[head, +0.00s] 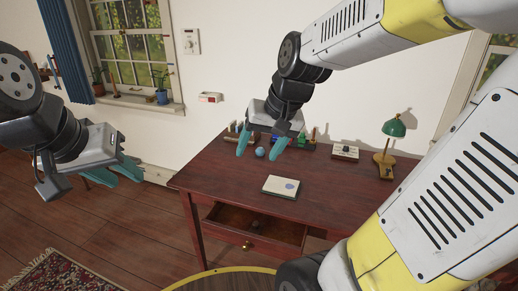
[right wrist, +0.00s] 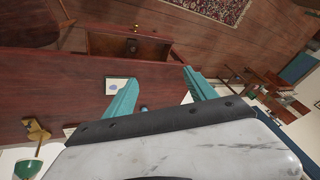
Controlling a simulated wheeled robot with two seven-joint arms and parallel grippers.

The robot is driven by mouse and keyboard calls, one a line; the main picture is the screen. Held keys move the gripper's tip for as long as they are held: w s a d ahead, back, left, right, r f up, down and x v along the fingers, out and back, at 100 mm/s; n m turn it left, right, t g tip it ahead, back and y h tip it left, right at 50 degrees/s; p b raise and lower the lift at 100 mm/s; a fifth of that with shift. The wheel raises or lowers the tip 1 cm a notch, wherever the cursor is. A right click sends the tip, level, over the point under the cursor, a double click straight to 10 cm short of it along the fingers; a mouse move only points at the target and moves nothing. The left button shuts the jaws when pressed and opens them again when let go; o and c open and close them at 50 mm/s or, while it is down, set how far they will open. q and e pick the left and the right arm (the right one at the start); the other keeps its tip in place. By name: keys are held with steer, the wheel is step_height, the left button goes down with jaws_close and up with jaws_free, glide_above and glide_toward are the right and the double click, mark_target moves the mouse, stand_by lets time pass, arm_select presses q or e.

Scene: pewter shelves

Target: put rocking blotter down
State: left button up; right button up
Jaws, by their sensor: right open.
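My right gripper (head: 262,148) is open above the back of the dark red desk (head: 225,172), with its teal fingers apart and nothing between them that I can see held. The right wrist view shows the same open fingers (right wrist: 160,92) over the desk. A small blue ball (head: 260,152) shows between the fingertips; it seems to rest on the desk. I cannot surely pick out the rocking blotter; a small pale block with a dark top (head: 345,151) stands at the back of the desk. My left gripper (head: 117,172) is open and empty, left of the desk.
A pale pad with a blue spot (head: 282,187) lies mid-desk. A green lamp (head: 393,129) stands at the back right. Several small items stand along the back, partly hidden by my right gripper. The front drawer (head: 257,226) is pulled open. The desk's front right is clear.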

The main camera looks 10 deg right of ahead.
steer(key=s+r+n+t, duration=0.1)
steer(key=s+r, duration=0.2)
steer(key=s, duration=0.5)
steer(key=shift+d+r+n+t, duration=0.15)
steer(key=shift+d+n+t, duration=0.1)
steer(key=shift+n+t, duration=0.15)
stand_by(0.5)
